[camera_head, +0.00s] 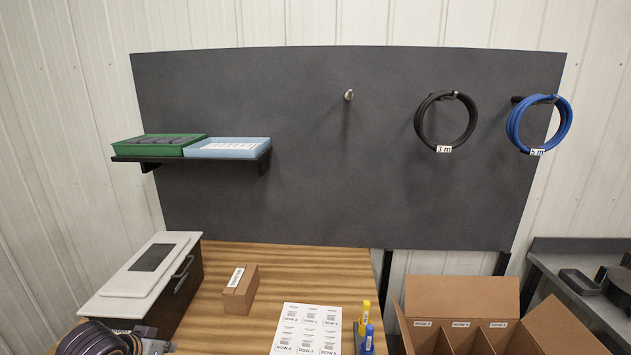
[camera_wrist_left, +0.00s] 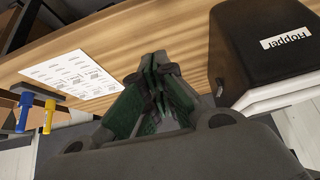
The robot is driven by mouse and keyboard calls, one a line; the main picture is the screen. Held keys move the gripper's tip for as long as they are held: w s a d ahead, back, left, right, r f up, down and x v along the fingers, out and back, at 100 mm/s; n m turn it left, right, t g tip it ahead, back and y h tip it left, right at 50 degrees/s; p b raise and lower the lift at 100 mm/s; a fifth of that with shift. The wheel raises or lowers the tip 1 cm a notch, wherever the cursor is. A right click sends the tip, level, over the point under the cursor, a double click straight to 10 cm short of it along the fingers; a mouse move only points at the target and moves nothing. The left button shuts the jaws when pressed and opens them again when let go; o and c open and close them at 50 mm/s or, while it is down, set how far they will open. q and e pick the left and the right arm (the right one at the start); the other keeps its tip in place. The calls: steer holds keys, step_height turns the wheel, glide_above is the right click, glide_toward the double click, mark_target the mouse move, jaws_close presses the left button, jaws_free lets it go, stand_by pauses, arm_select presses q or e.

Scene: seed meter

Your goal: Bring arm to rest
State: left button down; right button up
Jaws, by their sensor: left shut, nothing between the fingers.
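My left gripper (camera_wrist_left: 158,62) shows in the left wrist view, its dark green-grey fingers together with nothing between them. It is over the wooden bench (camera_wrist_left: 120,38), apart from the things on it. In the head view, a dark ribbed part at the bottom left corner looks like my left arm, and the fingers cannot be made out there. It covers the near corner of a dark box with a white lid (camera_head: 128,285). The box labelled "Hopper" (camera_wrist_left: 262,60) stands right of the fingers in the wrist view. My right arm is not in view.
A small brown box (camera_head: 240,290), a label sheet (camera_head: 307,328) and yellow (camera_head: 365,312) and blue markers (camera_head: 368,338) are on the bench. A divided carton (camera_head: 462,290) stands right. A shelf holds green (camera_head: 160,146) and blue trays (camera_head: 229,147). Black (camera_head: 418,122) and blue hoses (camera_head: 513,127) hang behind.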

arm_select(q)
steer(key=s+d+f+m+g, duration=0.1)
steer(key=s+d+f+g, duration=0.2)
steer(key=s+d+f, duration=1.1)
steer(key=s+a+f+g+b, duration=0.1)
steer(key=s+f, duration=0.1)
steer(key=f, duration=1.4)
steer(key=s+a+f+g, duration=0.1)
steer(key=s+f, duration=0.1)
steer(key=f, duration=1.3)
steer(key=s+a+f, duration=0.2)
steer(key=s+f, duration=0.8)
steer(key=s, duration=0.1)
steer(key=s+a+f, duration=0.1)
steer(key=s+f, duration=1)
steer(key=shift+a+m+g+b, duration=0.3)
steer(key=shift+a+g+b, duration=0.05)
steer(key=shift+g+b, duration=0.05)
